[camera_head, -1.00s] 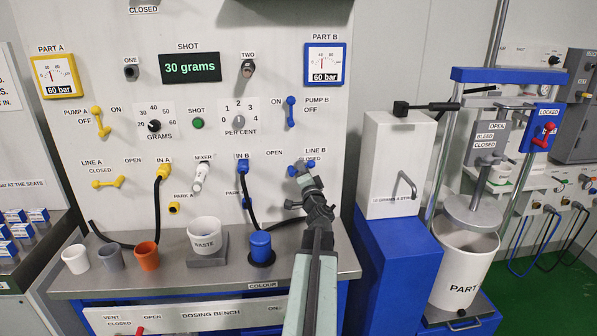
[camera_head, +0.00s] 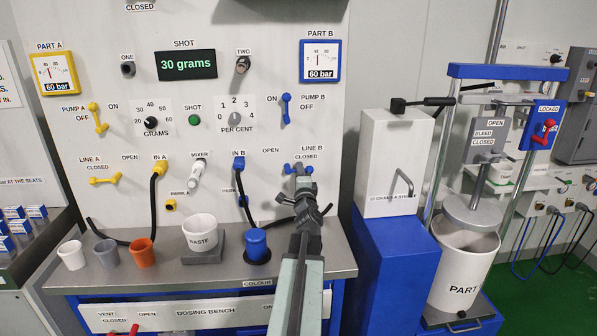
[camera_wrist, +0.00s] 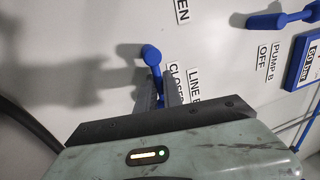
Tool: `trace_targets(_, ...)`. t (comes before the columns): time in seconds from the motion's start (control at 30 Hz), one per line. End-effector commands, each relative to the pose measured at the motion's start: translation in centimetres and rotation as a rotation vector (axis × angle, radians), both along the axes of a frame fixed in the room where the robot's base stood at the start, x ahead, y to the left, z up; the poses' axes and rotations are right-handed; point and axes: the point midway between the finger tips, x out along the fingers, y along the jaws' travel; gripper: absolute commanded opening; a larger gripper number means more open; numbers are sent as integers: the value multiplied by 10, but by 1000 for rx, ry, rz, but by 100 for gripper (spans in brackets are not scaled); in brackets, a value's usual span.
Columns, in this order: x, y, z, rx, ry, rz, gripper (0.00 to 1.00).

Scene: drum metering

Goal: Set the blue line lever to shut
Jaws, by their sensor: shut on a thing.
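The blue line B lever (camera_head: 289,169) sits on the white panel, below and between its OPEN and CLOSED labels. In the head view it lies roughly level, with my gripper (camera_head: 302,183) covering part of it. In the wrist view the blue lever (camera_wrist: 152,56) shows a round knob at one end and a bar running down between my grey fingers. My gripper (camera_wrist: 160,92) is shut on this bar, on the side towards the CLOSED label (camera_wrist: 176,78). The bar's lower part is hidden behind my gripper's housing.
The blue pump B lever (camera_head: 286,108) stands above. A black hose (camera_head: 242,200) hangs from IN B, left of my arm. A blue cup (camera_head: 256,243) and a waste pot (camera_head: 200,232) stand on the bench below. A white dispenser (camera_head: 393,165) stands to the right.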

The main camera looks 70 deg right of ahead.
Motion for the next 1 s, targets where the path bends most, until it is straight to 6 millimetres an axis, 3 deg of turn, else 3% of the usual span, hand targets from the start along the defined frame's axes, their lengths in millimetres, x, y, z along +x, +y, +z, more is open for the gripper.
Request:
trace_targets(0.27, -1, -1, 0, -4, 1, 2, 0)
trace_targets(0.3, -2, -1, 0, -4, 1, 1, 21)
trace_targets(0.37, -3, -2, 0, -4, 0, 0, 32)
trace_targets(0.7, -6, 0, -1, -3, 1, -5, 32)
trace_targets(1.0, -9, 39, -10, -2, 0, 2, 32)
